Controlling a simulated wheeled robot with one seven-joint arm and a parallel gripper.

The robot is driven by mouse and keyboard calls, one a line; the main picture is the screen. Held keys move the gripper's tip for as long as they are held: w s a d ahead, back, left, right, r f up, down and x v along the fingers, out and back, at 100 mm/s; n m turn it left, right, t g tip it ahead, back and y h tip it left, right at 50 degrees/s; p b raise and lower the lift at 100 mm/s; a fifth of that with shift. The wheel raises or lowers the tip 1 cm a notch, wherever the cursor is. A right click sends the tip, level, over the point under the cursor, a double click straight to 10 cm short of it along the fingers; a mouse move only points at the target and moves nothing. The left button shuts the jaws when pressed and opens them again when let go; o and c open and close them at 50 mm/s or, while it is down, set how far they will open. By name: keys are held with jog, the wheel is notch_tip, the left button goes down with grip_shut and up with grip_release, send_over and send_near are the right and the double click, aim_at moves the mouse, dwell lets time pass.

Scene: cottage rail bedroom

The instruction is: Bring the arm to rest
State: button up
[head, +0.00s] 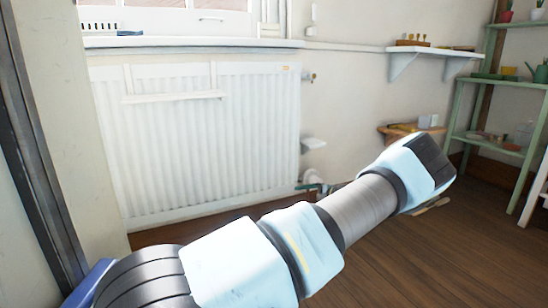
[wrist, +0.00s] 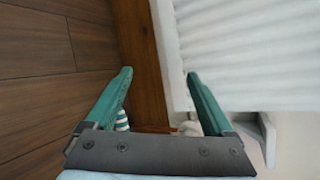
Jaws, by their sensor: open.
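My arm (head: 365,210) stretches from the lower left of the head view towards the right, in front of the radiator and above the floor. My gripper (wrist: 159,76) shows in the wrist view with its two green fingers wide apart. It is open and nothing is held between the fingers. I cannot make out the fingers in the head view.
A white radiator (head: 205,140) stands against the wall under the window sill (head: 190,43). A white wall shelf (head: 430,51) and a green shelf unit (head: 500,82) with pots are at the right. Dark wooden floor (head: 425,265) lies open at the lower right. A striped thing (wrist: 122,120) shows near the left finger.

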jog(key=s+a+r+n+g+h+p, duration=0.2)
jog(key=s+a+r+n+g, duration=0.15)
jog(key=s+a, duration=0.3)
jog(key=s+a+r+n+g+h+p, duration=0.25)
jog(key=s+a+r+g, duration=0.2)
jog(key=a, duration=0.35)
jog(key=s+a+r+n+t+h+p, duration=0.1)
jog(key=s+r+n+h+p, duration=0.15)
jog(key=s+r, duration=0.7)
jog(key=s+a+r+n+h+p, duration=0.15)
jog(key=s+r+n+h, duration=0.3)
jog(key=s, duration=0.95)
notch_tip(320, 180, up, 39)
jog(key=m+p, duration=0.1)
jog(key=p, duration=3.7)
jog(key=shift+w+d+f+y, duration=0.15)
jog(key=shift+w+y, duration=0.15)
jog(key=shift+y, duration=0.05)
